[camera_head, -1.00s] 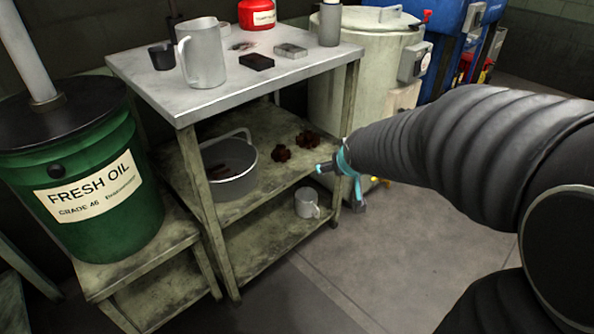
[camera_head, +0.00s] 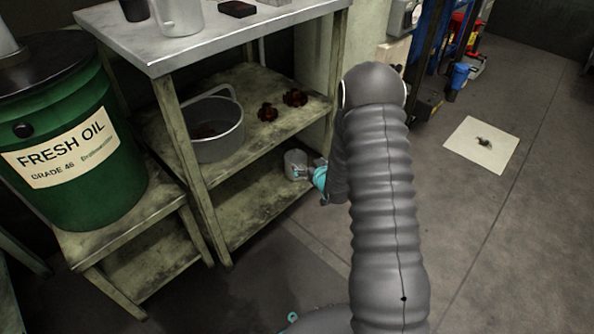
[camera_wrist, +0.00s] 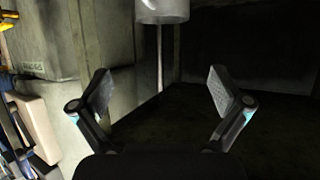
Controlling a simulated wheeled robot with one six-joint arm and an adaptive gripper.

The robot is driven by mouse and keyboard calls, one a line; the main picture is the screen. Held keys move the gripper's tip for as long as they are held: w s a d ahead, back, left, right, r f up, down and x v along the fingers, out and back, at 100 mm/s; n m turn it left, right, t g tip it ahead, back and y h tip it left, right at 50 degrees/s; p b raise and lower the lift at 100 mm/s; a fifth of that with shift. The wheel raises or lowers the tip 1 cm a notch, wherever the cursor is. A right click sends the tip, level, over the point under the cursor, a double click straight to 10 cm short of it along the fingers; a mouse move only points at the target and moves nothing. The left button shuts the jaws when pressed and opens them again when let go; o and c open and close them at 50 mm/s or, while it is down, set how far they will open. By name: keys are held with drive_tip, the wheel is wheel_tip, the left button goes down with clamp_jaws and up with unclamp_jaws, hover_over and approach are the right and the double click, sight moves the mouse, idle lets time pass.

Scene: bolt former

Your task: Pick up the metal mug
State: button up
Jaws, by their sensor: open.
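The metal mug (camera_head: 293,161) is small and grey and stands on the lowest shelf of the metal rack, near its right end. My gripper (camera_head: 307,174) is at the open right side of that shelf, close beside the mug; the head view does not show clearly whether they touch. In the wrist view my gripper (camera_wrist: 162,97) has its two fingers spread wide with nothing between them. A pale grey rounded body, apparently the mug (camera_wrist: 163,10), shows at the top edge, beyond the fingertips and partly cut off.
The rack's middle shelf (camera_head: 255,140) hangs over the mug and holds a grey bucket (camera_head: 217,140) and two rusty parts (camera_head: 295,97). A larger grey jug (camera_head: 180,14) stands on the top. A rack leg (camera_head: 331,75) rises near my gripper. The floor at right is mostly clear.

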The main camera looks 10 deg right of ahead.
wheel_tip(320, 180, down, 2)
drive_tip(key=b, duration=0.1)
approach(292, 154)
drive_tip(key=x, duration=0.5)
drive_tip(key=shift+w+f, duration=0.1)
drive_tip(key=shift+f, duration=0.05)
idle(0.3)
drive_tip(key=c, duration=1.4)
